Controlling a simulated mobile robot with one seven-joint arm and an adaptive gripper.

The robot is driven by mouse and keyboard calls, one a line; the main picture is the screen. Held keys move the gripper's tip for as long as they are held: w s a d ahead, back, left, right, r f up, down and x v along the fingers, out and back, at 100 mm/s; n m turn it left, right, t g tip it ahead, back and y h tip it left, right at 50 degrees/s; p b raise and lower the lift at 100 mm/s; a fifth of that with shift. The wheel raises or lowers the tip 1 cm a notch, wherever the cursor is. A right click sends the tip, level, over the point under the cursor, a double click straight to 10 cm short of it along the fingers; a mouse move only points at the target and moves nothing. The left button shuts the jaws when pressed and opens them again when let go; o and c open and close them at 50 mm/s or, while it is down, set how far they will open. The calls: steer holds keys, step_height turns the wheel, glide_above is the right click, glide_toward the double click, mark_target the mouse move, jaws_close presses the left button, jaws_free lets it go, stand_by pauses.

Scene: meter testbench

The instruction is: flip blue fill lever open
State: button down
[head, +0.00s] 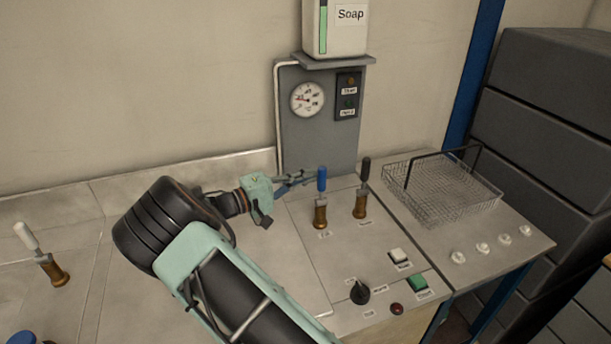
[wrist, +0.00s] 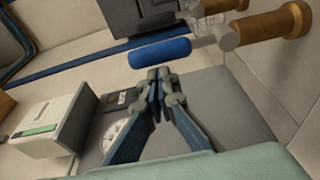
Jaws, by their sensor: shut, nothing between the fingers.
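The blue fill lever (head: 321,180) stands upright on its brass valve body (head: 320,215) on the bench in the head view. In the wrist view the blue handle (wrist: 160,53) lies across the picture, just beyond the fingertips, with its brass body (wrist: 262,27) at upper right. My gripper (head: 308,175) comes in from the left in the head view, its fingertips close beside the blue handle. In the wrist view my gripper (wrist: 158,75) has its fingertips together with nothing between them. I cannot tell whether the fingertips touch the handle.
A black-handled valve (head: 360,203) stands just right of the blue one. Behind is a grey panel (head: 319,140) with a gauge (head: 307,98) and soap box (head: 342,30). A wire basket (head: 440,190) stands right. Buttons and a black knob (head: 359,293) are in front. A white-handled valve (head: 43,256) is far left.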

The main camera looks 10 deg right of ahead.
steer(key=shift+f, duration=0.1)
steer(key=shift+s+m+b, duration=0.25)
steer(key=shift+m+b, duration=0.05)
steer(key=shift+b, duration=0.35)
steer(key=shift+s+d+m+b, duration=0.1)
steer(key=shift+s+m+b, duration=0.15)
steer(key=shift+b, duration=0.25)
steer(key=s+d+f+m+h+b, duration=0.1)
steer(key=s+f+m+h+b, duration=0.1)
steer(key=s+m+b, duration=0.5)
steer(key=shift+s+d+f+m+g+h+b, duration=0.25)
steer(key=shift+m+b, duration=1.7)
steer(key=shift+b, duration=3)
steer(key=shift+f, duration=0.2)
steer(key=shift+w+r, duration=0.1)
